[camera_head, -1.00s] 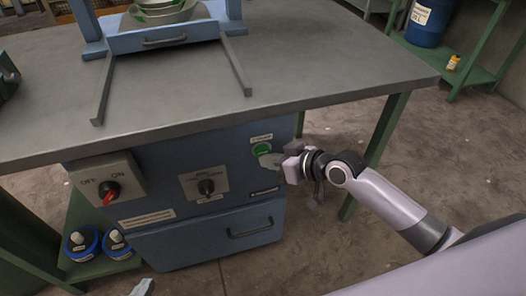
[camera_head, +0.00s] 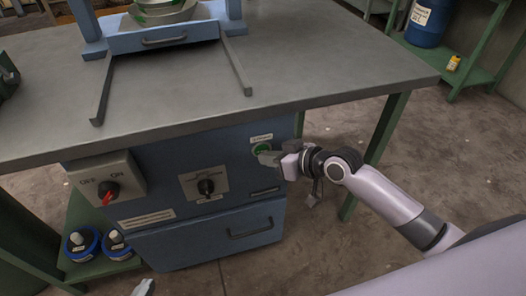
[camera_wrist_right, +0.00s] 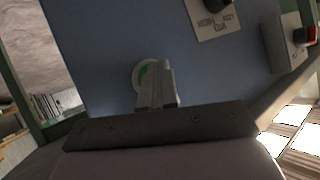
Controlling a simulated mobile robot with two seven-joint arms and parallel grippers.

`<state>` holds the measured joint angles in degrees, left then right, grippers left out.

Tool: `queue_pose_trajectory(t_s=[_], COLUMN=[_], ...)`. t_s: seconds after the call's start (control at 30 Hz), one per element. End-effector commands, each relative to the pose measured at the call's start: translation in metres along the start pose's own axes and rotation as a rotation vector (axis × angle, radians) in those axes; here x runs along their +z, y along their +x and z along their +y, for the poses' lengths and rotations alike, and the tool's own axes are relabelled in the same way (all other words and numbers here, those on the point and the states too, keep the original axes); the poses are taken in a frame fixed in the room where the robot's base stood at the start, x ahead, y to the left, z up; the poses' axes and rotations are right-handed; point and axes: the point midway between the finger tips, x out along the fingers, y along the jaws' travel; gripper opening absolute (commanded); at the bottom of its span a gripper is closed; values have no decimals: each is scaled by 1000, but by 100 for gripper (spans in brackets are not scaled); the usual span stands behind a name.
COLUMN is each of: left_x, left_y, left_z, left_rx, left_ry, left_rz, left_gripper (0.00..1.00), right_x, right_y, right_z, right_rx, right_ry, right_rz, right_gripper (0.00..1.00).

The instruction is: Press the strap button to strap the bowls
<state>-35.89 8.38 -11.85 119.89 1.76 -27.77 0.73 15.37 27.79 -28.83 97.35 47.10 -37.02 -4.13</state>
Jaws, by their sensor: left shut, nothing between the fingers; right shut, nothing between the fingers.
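The green strap button (camera_head: 262,148) is on the front of the blue machine cabinet (camera_head: 165,190), under a small white label. My right gripper (camera_head: 264,158) is shut and empty, with its tip at the lower edge of the button. In the right wrist view the fingers (camera_wrist_right: 158,68) cover part of the green button (camera_wrist_right: 143,77); I cannot tell whether they touch it. Bowls (camera_head: 165,12) sit stacked in the blue frame on the table top. The tip of my left gripper (camera_head: 144,287) shows at the bottom edge, shut and empty.
The cabinet also carries an ON/OFF switch with a red knob (camera_head: 109,193) and a black knob (camera_head: 206,187). A drawer (camera_head: 209,236) is below. The grey table top (camera_head: 330,60) overhangs the panel. A green table leg (camera_head: 378,150) stands behind my right arm.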

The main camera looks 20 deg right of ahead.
Motion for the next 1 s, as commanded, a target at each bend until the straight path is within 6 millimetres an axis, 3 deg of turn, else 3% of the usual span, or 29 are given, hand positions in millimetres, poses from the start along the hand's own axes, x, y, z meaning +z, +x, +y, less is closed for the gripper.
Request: queue_pose_trajectory(t_s=[0.37, 0.77, 1.0], left_x=[-12, -11, -25], left_y=[-9, -10, -20], left_z=[0, -1, -1], left_rx=[0, 0, 0], left_ry=[4, 12, 12], left_rz=[-2, -7, -10], left_gripper=[0, 0, 0], right_x=[5, 9, 18], right_y=[-12, -14, -30], right_z=[-8, -10, -22], right_rx=[0, 0, 0], right_ry=[0, 0, 1], right_rz=[0, 0, -1], right_gripper=[0, 0, 0])
